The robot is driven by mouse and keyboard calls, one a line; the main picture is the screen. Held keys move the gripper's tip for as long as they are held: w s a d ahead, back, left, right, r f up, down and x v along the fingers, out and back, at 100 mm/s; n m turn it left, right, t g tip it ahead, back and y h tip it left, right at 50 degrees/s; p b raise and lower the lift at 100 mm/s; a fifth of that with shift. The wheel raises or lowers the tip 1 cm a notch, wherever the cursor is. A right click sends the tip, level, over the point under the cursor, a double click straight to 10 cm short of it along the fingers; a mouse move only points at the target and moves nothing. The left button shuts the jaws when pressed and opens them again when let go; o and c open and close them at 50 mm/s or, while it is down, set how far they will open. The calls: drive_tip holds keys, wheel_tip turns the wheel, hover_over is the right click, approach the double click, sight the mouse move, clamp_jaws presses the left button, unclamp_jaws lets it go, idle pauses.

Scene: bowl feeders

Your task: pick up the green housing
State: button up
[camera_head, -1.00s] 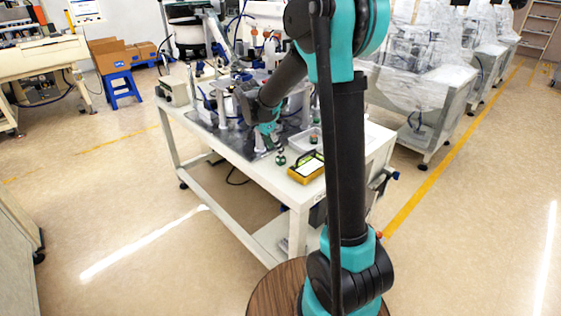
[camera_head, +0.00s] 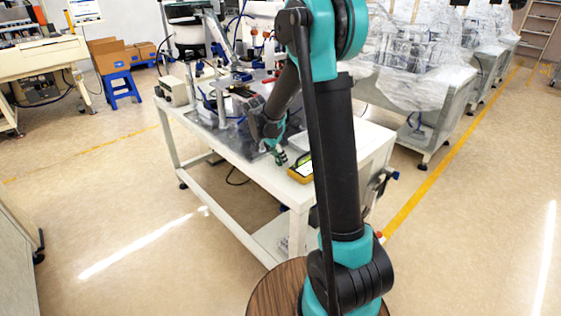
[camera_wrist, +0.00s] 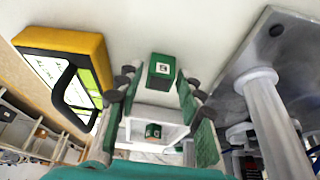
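A green block-shaped housing (camera_wrist: 161,72) stands on the white table, seen near the middle of the wrist view. It has a small white marked label on one face. My gripper (camera_wrist: 157,84) is open, with its fingers to the left and right of this housing; I cannot tell whether they touch it. In the head view my gripper (camera_head: 278,156) is low over the table's front edge and mostly hides the housing. A second green part (camera_wrist: 153,131) shows farther off, at a white tray (camera_wrist: 153,112), between the fingers in the wrist view.
A yellow device with a black handle (camera_wrist: 65,65) lies left of the housing in the wrist view; it also shows in the head view (camera_head: 300,172). A grey metal plate with a post (camera_wrist: 270,105) is to the right. The table's front edge (camera_head: 250,172) is close.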

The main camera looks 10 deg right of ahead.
drive_tip(key=c, duration=0.7)
drive_tip(key=shift+o, duration=0.2)
